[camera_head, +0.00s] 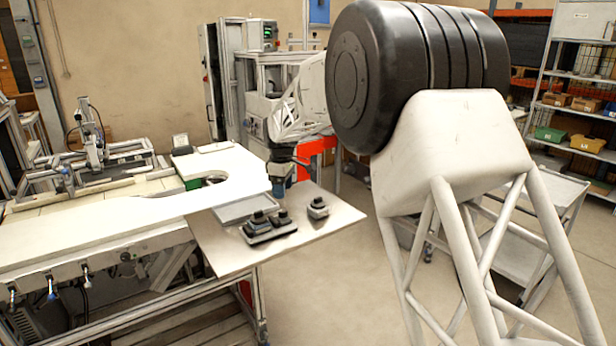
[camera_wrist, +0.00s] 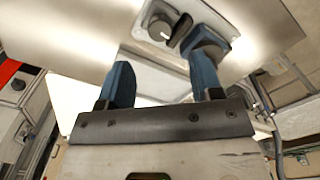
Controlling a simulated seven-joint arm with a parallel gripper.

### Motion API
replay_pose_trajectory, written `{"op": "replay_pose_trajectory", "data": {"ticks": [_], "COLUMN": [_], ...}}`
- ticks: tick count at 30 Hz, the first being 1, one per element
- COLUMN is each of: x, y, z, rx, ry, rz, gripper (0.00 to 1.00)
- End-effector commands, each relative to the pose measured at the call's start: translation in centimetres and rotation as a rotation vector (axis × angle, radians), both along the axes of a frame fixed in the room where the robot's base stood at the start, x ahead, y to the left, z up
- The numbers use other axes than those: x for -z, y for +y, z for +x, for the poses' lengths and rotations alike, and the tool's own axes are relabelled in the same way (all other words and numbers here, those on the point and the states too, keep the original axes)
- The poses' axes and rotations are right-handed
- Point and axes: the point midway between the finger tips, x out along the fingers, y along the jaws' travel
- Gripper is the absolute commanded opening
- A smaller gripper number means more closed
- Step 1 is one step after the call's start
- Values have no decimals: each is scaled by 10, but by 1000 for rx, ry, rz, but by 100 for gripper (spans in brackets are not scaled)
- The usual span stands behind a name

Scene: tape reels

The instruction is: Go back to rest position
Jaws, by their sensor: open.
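My gripper (camera_head: 279,186) hangs above the metal plate in the head view, near the back edge of the grey tray. In the wrist view, the two blue fingers of my gripper (camera_wrist: 161,62) are spread apart with nothing between them. A dark double fixture (camera_head: 269,226) stands on the plate in front of my gripper. A smaller dark fixture (camera_head: 318,208) stands to the right of it. In the wrist view, a dark round knob on a base (camera_wrist: 168,28) shows beyond the fingertips; part of what lies beside it is hidden by the right finger. No tape reel can be clearly made out.
The metal plate (camera_head: 212,250) juts out from a white worktop (camera_head: 120,225). The shallow grey tray (camera_head: 243,207) lies on it. A machine with an orange-red panel (camera_head: 315,150) stands behind. A grey cart (camera_head: 520,255) and shelves stand right.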

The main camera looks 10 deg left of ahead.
Motion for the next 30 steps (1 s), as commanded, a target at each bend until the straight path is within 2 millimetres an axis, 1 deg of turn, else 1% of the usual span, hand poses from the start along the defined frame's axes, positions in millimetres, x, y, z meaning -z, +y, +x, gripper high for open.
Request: {"op": "replay_pose_trajectory", "data": {"ticks": [5, 8, 11, 18, 20, 24, 30], "x": [-12, -22, -35, -66, -73, -87, -104], "y": [-17, -34, -56, -117, -132, -166, -211], "z": [-6, -14, -26, -62, -72, -97, -137], "rx": [35, 73, 123, 268, 305, 390, 512], "ry": [-7, -13, -19, -39, -44, -55, -71], "rz": [3, 6, 9, 21, 24, 31, 42], "gripper": [59, 59, 59, 59, 59, 59, 59]}}
